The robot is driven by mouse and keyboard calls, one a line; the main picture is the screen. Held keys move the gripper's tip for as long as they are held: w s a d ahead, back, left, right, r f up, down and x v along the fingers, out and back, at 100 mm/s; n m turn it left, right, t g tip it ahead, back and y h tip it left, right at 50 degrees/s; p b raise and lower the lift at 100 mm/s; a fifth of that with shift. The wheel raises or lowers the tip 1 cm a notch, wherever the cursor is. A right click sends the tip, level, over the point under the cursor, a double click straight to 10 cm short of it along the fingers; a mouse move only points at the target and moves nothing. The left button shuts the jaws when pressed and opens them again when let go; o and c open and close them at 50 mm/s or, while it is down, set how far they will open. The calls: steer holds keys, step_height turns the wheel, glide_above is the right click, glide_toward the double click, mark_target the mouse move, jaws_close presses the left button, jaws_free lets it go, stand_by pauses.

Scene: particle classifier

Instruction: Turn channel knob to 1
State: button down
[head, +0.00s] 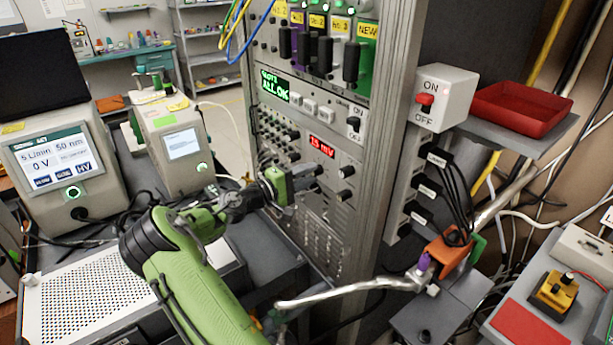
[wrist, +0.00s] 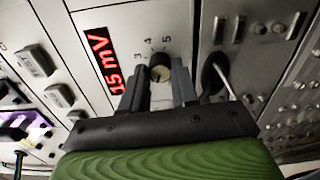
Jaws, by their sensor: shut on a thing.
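The channel knob (wrist: 160,73) is a small dark round knob on the grey panel, with the numbers 3, 4 and 5 showing around it in the wrist view. My gripper (wrist: 159,82) has one dark finger on each side of the knob and is shut on it. The knob's pointer and the number 1 cannot be made out. In the head view my gripper (head: 315,171) reaches the rack panel just below the red display, and its fingers hide the knob. The red mV display (wrist: 104,60) is left of the knob in the wrist view.
A black knob (head: 346,171) and another below it sit right of my gripper. The rack's grey post (head: 385,150) stands to the right. A red tray (head: 520,108) lies on a shelf.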

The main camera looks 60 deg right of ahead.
steer(key=shift+f, duration=0.1)
steer(key=c, duration=0.8)
jaws_free()
steer(key=shift+c, duration=0.2)
steer(key=p+v, duration=0.1)
steer(key=v, duration=1.4)
steer(key=shift+w+a, duration=0.2)
steer(key=shift+a, duration=0.15)
